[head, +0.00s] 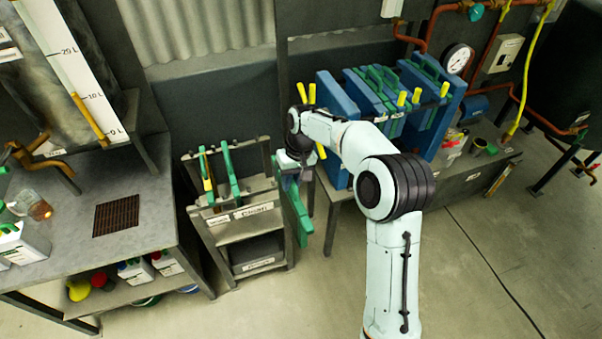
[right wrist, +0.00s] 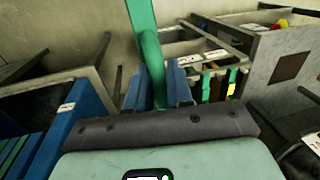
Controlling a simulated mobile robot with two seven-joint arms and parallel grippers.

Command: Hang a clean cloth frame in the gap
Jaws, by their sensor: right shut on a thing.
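My right gripper (head: 292,160) is shut on a green cloth frame (head: 293,212), which hangs on edge beside the right side of the rack marked clean (head: 236,232). In the right wrist view the frame's green bar (right wrist: 147,52) runs between the two fingers (right wrist: 156,88). The filter press holds a blue end plate (head: 328,92) on the left, then several blue and green plates (head: 372,90). A gap shows between them, its lower part hidden behind my right arm. Another green-handled frame (head: 229,172) stands in the rack. My left gripper is out of view.
A grey bench (head: 85,235) with a drain grate stands left of the rack. A gauge (head: 458,59) and copper pipes are behind the press at right. Floor in front of the rack is clear. In the right wrist view blue plates (right wrist: 62,130) stand at left.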

